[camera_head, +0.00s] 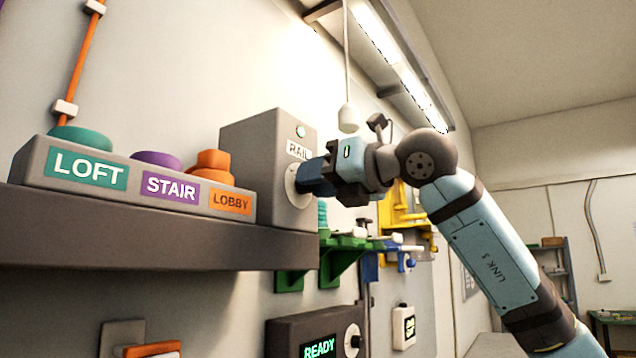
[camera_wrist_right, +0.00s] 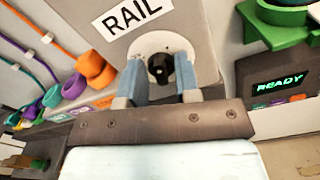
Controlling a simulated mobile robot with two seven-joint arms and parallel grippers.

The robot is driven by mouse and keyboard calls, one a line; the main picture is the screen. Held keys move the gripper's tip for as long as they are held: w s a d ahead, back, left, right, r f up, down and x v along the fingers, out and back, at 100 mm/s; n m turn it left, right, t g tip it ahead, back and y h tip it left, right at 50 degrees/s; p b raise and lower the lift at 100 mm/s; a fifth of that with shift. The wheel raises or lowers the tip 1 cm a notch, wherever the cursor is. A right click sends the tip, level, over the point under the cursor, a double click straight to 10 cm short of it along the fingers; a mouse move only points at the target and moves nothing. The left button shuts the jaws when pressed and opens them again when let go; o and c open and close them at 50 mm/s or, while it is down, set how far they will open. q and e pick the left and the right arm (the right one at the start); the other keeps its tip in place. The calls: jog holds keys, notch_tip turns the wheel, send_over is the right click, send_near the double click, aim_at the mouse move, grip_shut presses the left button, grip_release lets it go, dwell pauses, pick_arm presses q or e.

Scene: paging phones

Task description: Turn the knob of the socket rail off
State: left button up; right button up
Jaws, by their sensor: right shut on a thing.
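The grey socket rail box (camera_head: 262,165) labelled RAIL stands at the right end of a dark wall shelf. A small green lamp (camera_head: 300,131) shows above its label. In the right wrist view the black knob (camera_wrist_right: 160,67) sits on a round pale dial (camera_wrist_right: 163,46) below the RAIL label (camera_wrist_right: 132,16). My right gripper (camera_head: 304,177) reaches the box from the right, and its blue-grey fingers are shut on the knob, one on each side. In the head view the fingers hide the knob. My left gripper is not in view.
Left of the box, a panel has LOFT (camera_head: 88,167), STAIR (camera_head: 170,188) and LOBBY (camera_head: 230,202) labels with coloured plugs above. Below are a READY display unit (camera_head: 318,335) and green brackets (camera_head: 340,258). A pull cord (camera_head: 348,118) hangs close to my right gripper.

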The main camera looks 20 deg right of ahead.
jog(key=n, duration=1.2)
jog(key=shift+s+a, duration=0.2)
jog(key=shift+a, duration=0.05)
dwell(0.5)
jog(key=o, duration=0.8)
jog(key=shift+o, duration=0.2)
jog(key=shift+s, duration=0.1)
jog(key=b+v, duration=0.1)
jog(key=v, duration=1.2)
jog(key=shift+s+d, duration=0.25)
jog(key=shift+d, duration=0.05)
